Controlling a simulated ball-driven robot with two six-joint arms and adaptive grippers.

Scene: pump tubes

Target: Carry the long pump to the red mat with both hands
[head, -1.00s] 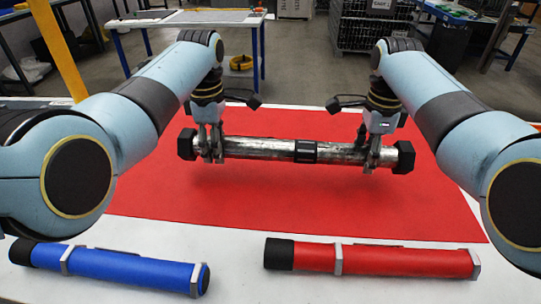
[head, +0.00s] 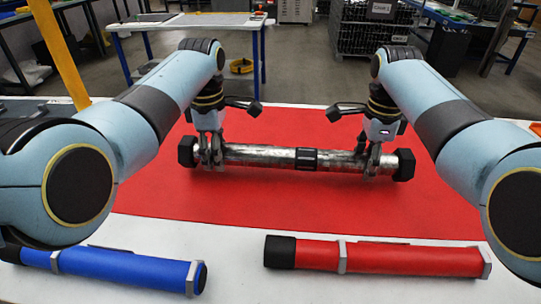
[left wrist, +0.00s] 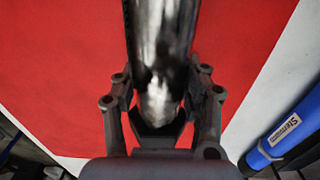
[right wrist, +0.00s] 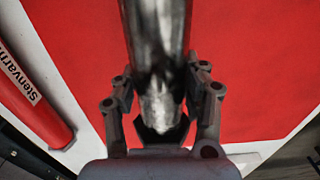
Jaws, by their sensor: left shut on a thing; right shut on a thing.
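The long pump is a silver tube (head: 262,154) with black hexagonal end caps and a black middle band. It lies level across the head view, over the red mat (head: 300,205). My left gripper (head: 211,163) is shut on the tube near its left cap. My right gripper (head: 370,167) is shut on it near its right cap. The tube also shows between the fingers in the left wrist view (left wrist: 160,50) and in the right wrist view (right wrist: 157,50). Whether the pump touches the mat or hangs just above it, I cannot tell.
A blue pump (head: 120,267) and a red pump (head: 385,257) lie on the white table strip (head: 232,270) at the front. The mat around the silver pump is clear. A blue-framed table (head: 190,20) and crates stand behind on the floor.

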